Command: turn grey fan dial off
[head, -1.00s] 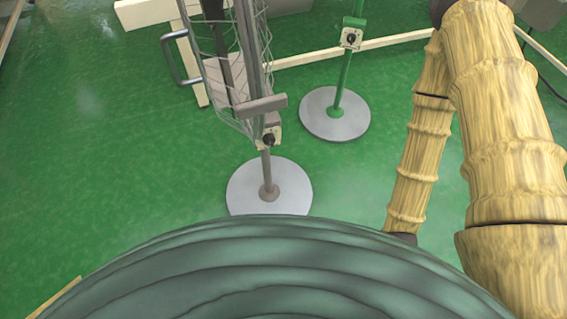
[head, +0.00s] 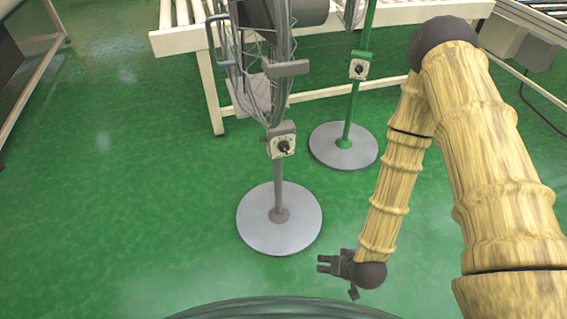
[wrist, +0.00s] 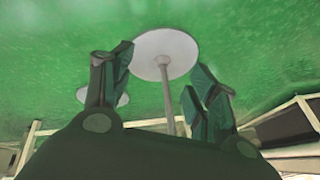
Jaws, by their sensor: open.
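The grey fan (head: 279,190) stands on a round grey base, with its wire cage at the top left of the head view. Its dial (head: 284,147) is a black knob on a pale plate on the post. My gripper (head: 320,264) is open and empty, low and to the right of the grey fan's base, apart from the dial. In the wrist view, my gripper's fingers (wrist: 160,80) are spread, with a fan's pale base (wrist: 165,54) and post seen between and beyond them. The dial cannot be made out in the wrist view.
A green fan (head: 353,100) with its own dial (head: 358,69) stands behind, to the right of the grey fan. A cream frame (head: 213,95) with rollers runs along the back. Green floor (head: 120,210) on the left is clear.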

